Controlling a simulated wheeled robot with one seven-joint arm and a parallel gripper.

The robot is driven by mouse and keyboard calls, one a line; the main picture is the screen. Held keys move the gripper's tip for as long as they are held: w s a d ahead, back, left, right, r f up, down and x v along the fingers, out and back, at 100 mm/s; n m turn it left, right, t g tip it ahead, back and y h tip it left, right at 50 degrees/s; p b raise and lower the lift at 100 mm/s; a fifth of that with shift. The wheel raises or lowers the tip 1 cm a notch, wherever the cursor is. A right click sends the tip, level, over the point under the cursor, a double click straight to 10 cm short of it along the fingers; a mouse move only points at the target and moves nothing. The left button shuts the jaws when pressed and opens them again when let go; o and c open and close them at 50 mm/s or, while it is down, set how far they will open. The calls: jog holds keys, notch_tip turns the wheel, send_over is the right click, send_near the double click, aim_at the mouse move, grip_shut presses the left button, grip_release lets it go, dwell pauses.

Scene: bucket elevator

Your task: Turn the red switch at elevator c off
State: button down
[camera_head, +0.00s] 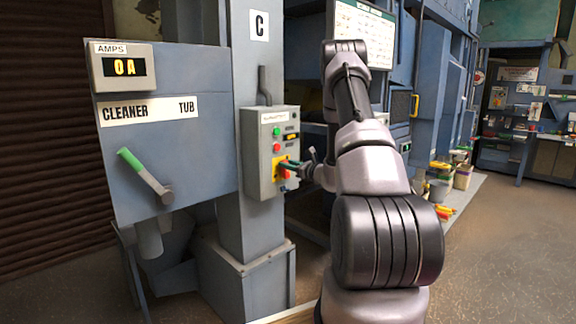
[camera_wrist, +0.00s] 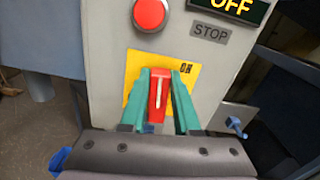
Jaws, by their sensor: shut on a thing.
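The red switch (camera_wrist: 158,98) sits on a yellow plate (camera_wrist: 134,75) in the wrist view. The white line on its handle runs nearly upright. An "ON" label shows at the plate's upper right. My gripper (camera_wrist: 160,92) has its green fingers on both sides of the handle, shut on it. In the head view, my gripper (camera_head: 287,168) reaches the lower part of the grey control box (camera_head: 256,165) on the column under the sign C (camera_head: 259,25). The fingers partly hide the switch there.
Above the switch are a round red button (camera_wrist: 150,13), a "STOP" label (camera_wrist: 210,32) and a lit display (camera_wrist: 232,9) reading "OFF". The amps meter (camera_head: 125,67) at left reads 0 A. A green-handled lever (camera_head: 146,176) is on the left cabinet. Open floor lies at right.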

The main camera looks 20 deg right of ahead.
jog(key=n, duration=0.3)
jog(key=a+n, duration=0.1)
jog(key=n, duration=0.2)
jog(key=f+n, duration=0.1)
jog(key=n, duration=0.2)
jog(key=shift+s+a, duration=0.35)
jog(key=shift+a, duration=0.05)
jog(key=n, duration=0.3)
jog(key=f+n, duration=0.1)
jog(key=shift+s+a, duration=0.1)
jog(key=shift+a, duration=0.15)
jog(key=shift+f+n, duration=0.25)
jog(key=shift+n, duration=0.6)
jog(key=shift+f+n, duration=0.2)
jog(key=shift+n, duration=0.65)
jog(key=c, duration=0.6)
grip_release()
jog(key=shift+c, duration=0.2)
